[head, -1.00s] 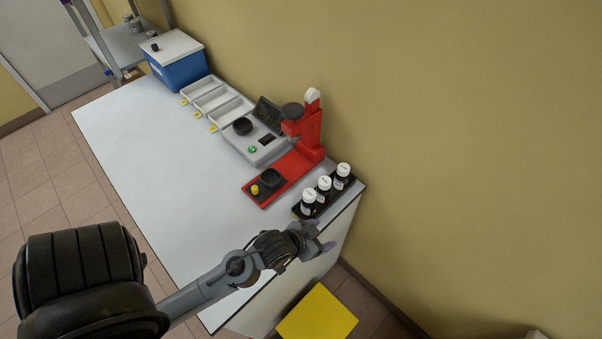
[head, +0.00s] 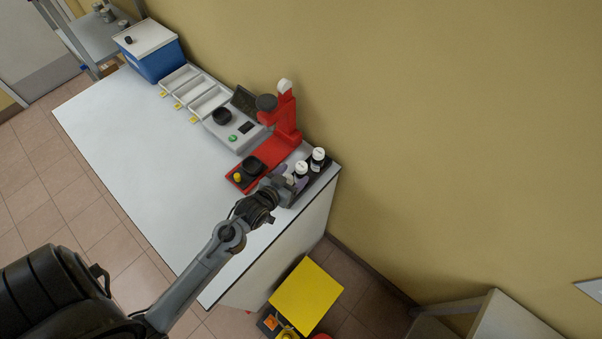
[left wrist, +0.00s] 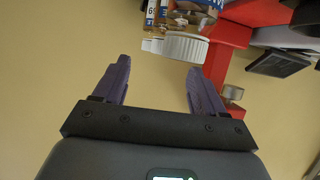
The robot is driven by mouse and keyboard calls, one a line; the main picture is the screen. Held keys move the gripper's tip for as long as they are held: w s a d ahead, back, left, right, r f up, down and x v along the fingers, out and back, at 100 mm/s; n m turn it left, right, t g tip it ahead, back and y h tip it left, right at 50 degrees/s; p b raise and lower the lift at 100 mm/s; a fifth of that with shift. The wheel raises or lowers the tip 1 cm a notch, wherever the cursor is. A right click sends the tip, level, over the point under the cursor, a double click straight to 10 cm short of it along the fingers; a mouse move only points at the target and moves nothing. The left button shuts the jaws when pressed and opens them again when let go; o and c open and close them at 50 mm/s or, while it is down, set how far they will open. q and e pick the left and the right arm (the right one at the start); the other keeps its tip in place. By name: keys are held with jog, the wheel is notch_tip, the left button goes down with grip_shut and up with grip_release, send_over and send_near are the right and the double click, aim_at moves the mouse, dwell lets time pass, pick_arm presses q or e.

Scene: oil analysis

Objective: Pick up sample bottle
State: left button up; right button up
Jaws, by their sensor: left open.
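Dark sample bottles with white caps and labels stand upright in a black rack (head: 318,184) at the table's right end. Two show in the head view: a middle bottle (head: 301,170) and a back bottle (head: 318,157). The front of the rack is covered by my left gripper (head: 287,183). In the left wrist view a white-capped bottle (left wrist: 184,46) appears inverted, just beyond the fingertips, with another bottle (left wrist: 152,44) behind it. My left gripper (left wrist: 160,75) has its purple fingers apart with nothing between them. My right gripper is not in view.
A red stand (head: 285,125) is close beside the rack. A grey scale (head: 236,128), white trays (head: 208,101) and a blue box (head: 152,57) line the wall. The left of the white table (head: 150,150) is clear. A yellow surface (head: 307,296) sits below.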

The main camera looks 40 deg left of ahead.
aim_at(300, 167)
pick_arm(q)
jog(key=shift+a+x, duration=0.15)
jog(key=shift+x, duration=1.2)
jog(key=shift+a+x, duration=0.2)
jog(key=shift+x, duration=1.1)
jog(key=shift+s+f, duration=0.1)
jog(key=shift+f, duration=0.05)
grip_shut()
